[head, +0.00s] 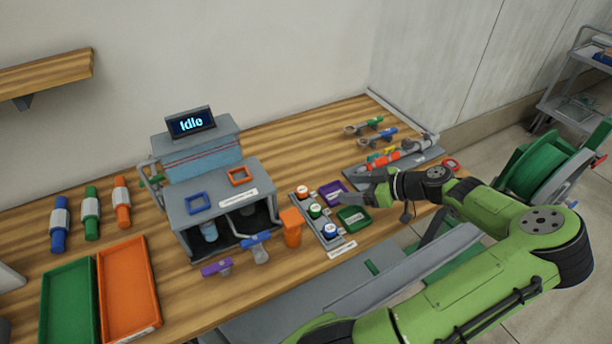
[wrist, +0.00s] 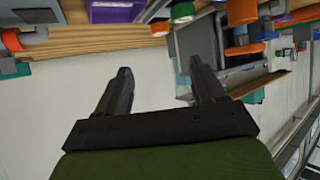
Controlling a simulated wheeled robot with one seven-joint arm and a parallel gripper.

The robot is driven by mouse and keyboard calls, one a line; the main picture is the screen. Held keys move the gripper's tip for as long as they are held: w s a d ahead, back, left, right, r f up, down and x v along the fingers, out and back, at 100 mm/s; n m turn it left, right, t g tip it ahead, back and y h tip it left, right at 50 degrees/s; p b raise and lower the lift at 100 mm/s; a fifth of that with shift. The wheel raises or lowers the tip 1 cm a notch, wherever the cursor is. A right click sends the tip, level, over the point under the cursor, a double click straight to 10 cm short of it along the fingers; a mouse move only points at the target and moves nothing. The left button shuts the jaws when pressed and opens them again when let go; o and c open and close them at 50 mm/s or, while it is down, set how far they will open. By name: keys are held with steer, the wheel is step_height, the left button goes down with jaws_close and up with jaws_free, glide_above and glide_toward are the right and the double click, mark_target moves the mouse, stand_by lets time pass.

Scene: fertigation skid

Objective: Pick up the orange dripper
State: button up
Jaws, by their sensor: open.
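Several orange things show, and I cannot tell for certain which is the dripper. An orange upright piece (head: 291,228) stands on the bench at the front right corner of the grey machine. A long orange piece with a grey band (head: 122,203) lies at the left, beside a green one (head: 91,212) and a blue one (head: 59,225). An orange-red piece (head: 381,161) lies on the rack at the right. My gripper (head: 354,186) is open over the right part of the bench, near the purple tray (head: 333,193). In the wrist view its fingers (wrist: 160,66) are apart with nothing between them.
The grey machine (head: 217,216) with an "Idle" screen (head: 190,123) stands mid-bench. Green (head: 68,305) and orange trays (head: 127,291) lie at the left. Several capped jars stand in a holder (head: 325,235). A small green tray (head: 353,219) lies beside it. A green hose reel (head: 542,165) stands right.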

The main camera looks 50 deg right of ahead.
glide_toward(303, 190)
steer(key=b+x, duration=0.1)
steer(key=x, duration=0.2)
steer(key=shift+w+a+f, duration=0.1)
steer(key=shift+w+a, duration=0.05)
steer(key=shift+w, duration=0.15)
steer(key=x, duration=0.5)
steer(key=shift+w+f, duration=0.1)
steer(key=shift+f, duration=0.05)
steer(key=shift+c, duration=0.6)
steer(key=c, duration=1)
